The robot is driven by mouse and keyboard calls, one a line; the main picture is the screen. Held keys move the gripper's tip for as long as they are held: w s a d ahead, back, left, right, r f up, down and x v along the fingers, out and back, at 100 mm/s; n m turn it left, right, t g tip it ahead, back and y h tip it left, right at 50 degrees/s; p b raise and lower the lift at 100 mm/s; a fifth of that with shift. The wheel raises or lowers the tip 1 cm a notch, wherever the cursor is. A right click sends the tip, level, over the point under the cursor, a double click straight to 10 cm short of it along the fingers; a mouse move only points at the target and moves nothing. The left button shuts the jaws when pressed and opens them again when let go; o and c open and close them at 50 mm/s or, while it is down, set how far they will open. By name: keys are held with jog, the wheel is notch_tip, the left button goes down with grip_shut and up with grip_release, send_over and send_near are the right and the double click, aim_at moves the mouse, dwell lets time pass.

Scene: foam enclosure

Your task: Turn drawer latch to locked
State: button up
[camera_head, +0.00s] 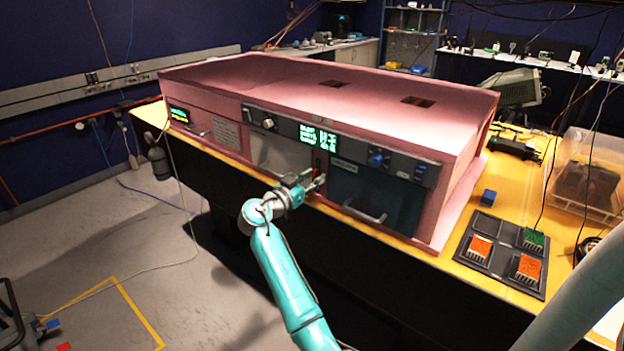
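A pink foam enclosure (230,78) stands on the yellow table, with a grey control strip along its front. A dark drawer front (395,198) with a pale bar handle (364,214) sits in its right part and looks closed. My gripper (318,183) is at the enclosure's front, just left of the dark drawer. A small red part (319,163), perhaps the drawer latch, shows in the narrow gap just above my gripper. Its position is too small and partly covered to read. I cannot tell whether the fingers touch it or are open.
A pale panel (280,156) lies left of my gripper, and a green-text display (319,136) is above it. Blue knobs (377,158) sit on the strip. At right are a dark tray (490,279) with orange and green blocks, a blue cube (488,197) and a clear bin (585,180).

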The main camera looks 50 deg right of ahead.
grip_shut()
dwell(0.4)
jog(key=shift+w+d+f+n, duration=0.1)
jog(key=shift+w+n, duration=0.05)
jog(key=shift+n, duration=4.25)
jog(key=shift+w+f+n, duration=0.1)
jog(key=shift+w+n, duration=0.05)
jog(key=shift+n, duration=4.25)
